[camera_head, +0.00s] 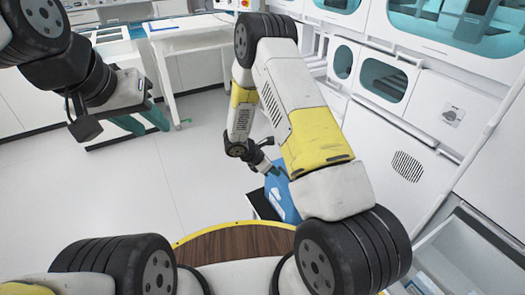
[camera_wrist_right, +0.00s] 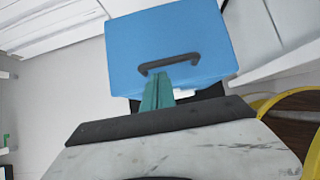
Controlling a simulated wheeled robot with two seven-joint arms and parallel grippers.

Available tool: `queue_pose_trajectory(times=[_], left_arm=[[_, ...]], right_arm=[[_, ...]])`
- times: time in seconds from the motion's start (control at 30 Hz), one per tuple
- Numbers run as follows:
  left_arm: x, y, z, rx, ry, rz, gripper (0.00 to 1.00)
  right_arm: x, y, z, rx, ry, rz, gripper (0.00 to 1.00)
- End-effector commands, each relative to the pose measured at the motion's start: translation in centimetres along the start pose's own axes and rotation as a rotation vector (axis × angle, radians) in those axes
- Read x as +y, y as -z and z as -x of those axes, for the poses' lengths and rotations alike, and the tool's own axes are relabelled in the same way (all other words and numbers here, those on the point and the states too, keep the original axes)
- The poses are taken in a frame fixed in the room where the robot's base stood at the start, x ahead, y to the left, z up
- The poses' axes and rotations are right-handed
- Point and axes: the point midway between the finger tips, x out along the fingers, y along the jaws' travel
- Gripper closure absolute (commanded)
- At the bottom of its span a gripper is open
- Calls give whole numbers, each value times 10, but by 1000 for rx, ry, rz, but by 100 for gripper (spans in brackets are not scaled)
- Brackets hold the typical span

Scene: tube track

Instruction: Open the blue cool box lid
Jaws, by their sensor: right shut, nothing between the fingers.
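The blue cool box (camera_head: 280,197) stands on the floor, partly hidden behind my right arm in the head view. In the right wrist view its blue lid (camera_wrist_right: 165,35) fills the upper middle, with a dark handle (camera_wrist_right: 168,63) near the closer edge. I cannot tell whether the lid is raised. My right gripper (camera_wrist_right: 160,77) is shut and empty, its teal fingertips at the handle's middle; contact is unclear. It also shows in the head view (camera_head: 277,172) beside the box. My left gripper (camera_head: 148,118) is open and empty, well above the floor at the left, away from the box.
White cabinets (camera_head: 410,120) with windows line the right side, close to the box. A white table (camera_head: 190,40) stands at the back, with a counter (camera_head: 110,45) to its left. The pale floor (camera_head: 130,190) left of the box is clear.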

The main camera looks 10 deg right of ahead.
Motion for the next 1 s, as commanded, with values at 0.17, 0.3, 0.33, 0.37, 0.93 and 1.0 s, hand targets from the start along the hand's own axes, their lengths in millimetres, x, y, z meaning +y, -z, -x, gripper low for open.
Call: queue_pose_trajectory(times=[0.17, 0.3, 0.33, 0.37, 0.93, 1.0], left_arm=[[0, 0, 0, 0, 0, 0, 64], [0, 0, 0, 0, 0, 0, 64], [0, 0, 0, 0, 0, 0, 64], [0, 0, 0, 0, 0, 0, 64], [0, 0, 0, 0, 0, 0, 64], [0, 0, 0, 0, 0, 0, 64]], right_arm=[[0, 0, -16, 0, 0, 0, 100], [0, 0, -19, 0, 0, -1, 100], [0, 0, -19, 0, 0, -1, 100], [0, 0, -19, 0, 0, -1, 100], [0, -19, -9, 99, 0, -9, 100], [0, -27, -5, 146, -1, -11, 100]])
